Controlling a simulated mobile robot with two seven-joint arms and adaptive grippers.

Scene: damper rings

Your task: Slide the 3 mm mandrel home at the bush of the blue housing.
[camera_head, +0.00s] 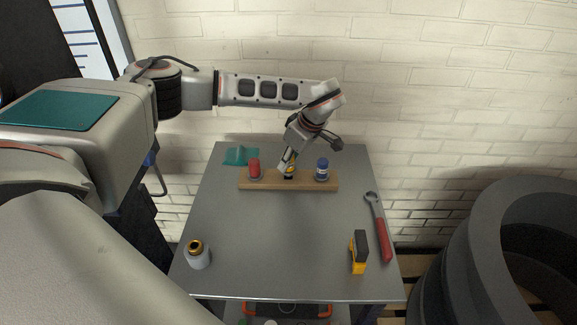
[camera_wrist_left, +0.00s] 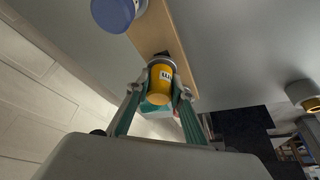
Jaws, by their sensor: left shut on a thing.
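My left gripper (camera_wrist_left: 160,95) is shut on a yellow-handled piece (camera_wrist_left: 160,82) with a small white label, too small to read. The yellow piece stands at the middle of a wooden rack (camera_head: 270,186), also seen in the head view (camera_head: 290,169). A dark part shows at its end by the wood; I cannot tell whether it is in the rack or just clear of it. A red-handled piece (camera_head: 254,167) stands left of it and a blue-handled piece (camera_head: 322,168) right. I cannot pick out a blue housing with a bush. My right gripper is out of view.
On the grey table (camera_head: 290,225) are a teal piece (camera_head: 241,156) behind the rack, a grey canister (camera_head: 198,257) at front left, a yellow-and-black tool (camera_head: 358,252) and a red-handled wrench (camera_head: 379,225) at right. The middle of the table is clear. A brick wall stands behind.

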